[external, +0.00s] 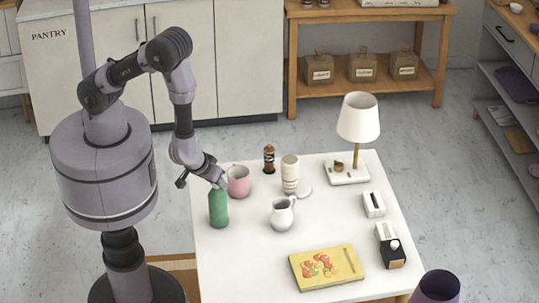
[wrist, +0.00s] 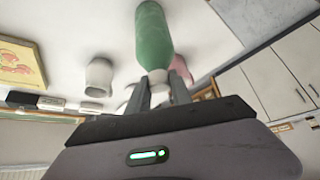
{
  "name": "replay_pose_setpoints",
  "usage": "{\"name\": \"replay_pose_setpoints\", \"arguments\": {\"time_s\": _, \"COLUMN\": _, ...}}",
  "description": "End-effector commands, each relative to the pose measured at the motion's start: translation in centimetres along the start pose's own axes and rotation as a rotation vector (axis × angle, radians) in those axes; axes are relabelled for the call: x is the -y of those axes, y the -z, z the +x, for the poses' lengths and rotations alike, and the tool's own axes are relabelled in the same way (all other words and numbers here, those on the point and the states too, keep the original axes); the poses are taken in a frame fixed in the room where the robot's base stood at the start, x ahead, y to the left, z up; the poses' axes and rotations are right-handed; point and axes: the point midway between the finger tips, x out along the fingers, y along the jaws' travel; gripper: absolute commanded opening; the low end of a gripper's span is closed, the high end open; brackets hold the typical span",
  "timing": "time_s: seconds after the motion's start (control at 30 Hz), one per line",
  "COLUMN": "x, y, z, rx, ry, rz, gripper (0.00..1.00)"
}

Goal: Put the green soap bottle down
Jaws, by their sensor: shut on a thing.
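The green soap bottle (external: 218,208) is upright at the left edge of the white table (external: 240,268). My gripper (external: 220,184) is shut on its top from above. In the wrist view the green bottle (wrist: 153,38) extends away from my gripper (wrist: 160,82), with the fingers on either side of its pale neck. The bottle's base is at or just above the tabletop; I cannot tell whether it touches.
A pink mug (external: 239,181) stands close behind the bottle. A white pitcher (external: 281,214) is to its right. A brown bottle (external: 269,158), a pale cup (external: 290,173), a lamp (external: 357,120) and a yellow board (external: 326,267) are also on the table. The front left tabletop is clear.

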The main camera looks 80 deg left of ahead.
Motion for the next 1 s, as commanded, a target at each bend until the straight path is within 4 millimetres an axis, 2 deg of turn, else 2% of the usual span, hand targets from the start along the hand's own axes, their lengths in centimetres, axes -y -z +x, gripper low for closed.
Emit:
{"name": "replay_pose_setpoints", "arguments": {"time_s": 0.17, "x": 0.0, "y": -0.2, "z": 0.3, "rx": 0.000, "ry": 0.000, "rz": 0.001, "gripper": 0.00}}
{"name": "replay_pose_setpoints", "arguments": {"time_s": 0.2, "x": 0.0, "y": -0.1, "z": 0.2, "rx": 0.000, "ry": 0.000, "rz": 0.001, "gripper": 0.34}}
{"name": "replay_pose_setpoints", "arguments": {"time_s": 0.27, "x": 0.0, "y": -0.1, "z": 0.2, "rx": 0.000, "ry": 0.000, "rz": 0.001, "gripper": 0.45}}
{"name": "replay_pose_setpoints", "arguments": {"time_s": 0.3, "x": 0.0, "y": -0.1, "z": 0.2, "rx": 0.000, "ry": 0.000, "rz": 0.001, "gripper": 0.48}}
{"name": "replay_pose_setpoints", "arguments": {"time_s": 0.57, "x": 0.0, "y": -0.1, "z": 0.1, "rx": 0.000, "ry": 0.000, "rz": 0.001, "gripper": 0.48}}
{"name": "replay_pose_setpoints", "arguments": {"time_s": 0.63, "x": 0.0, "y": 0.2, "z": -0.6, "rx": 0.000, "ry": -0.001, "rz": 0.001, "gripper": 0.48}}
{"name": "replay_pose_setpoints", "arguments": {"time_s": 0.73, "x": -0.1, "y": 0.3, "z": -3.0, "rx": 0.000, "ry": -0.003, "rz": 0.003, "gripper": 0.48}}
{"name": "replay_pose_setpoints", "arguments": {"time_s": 0.9, "x": -0.1, "y": 0.5, "z": -8.2, "rx": 0.001, "ry": -0.004, "rz": 0.002, "gripper": 0.48}}
{"name": "replay_pose_setpoints", "arguments": {"time_s": 1.0, "x": -0.1, "y": 0.4, "z": -10.4, "rx": 0.001, "ry": -0.003, "rz": 0.002, "gripper": 0.48}}
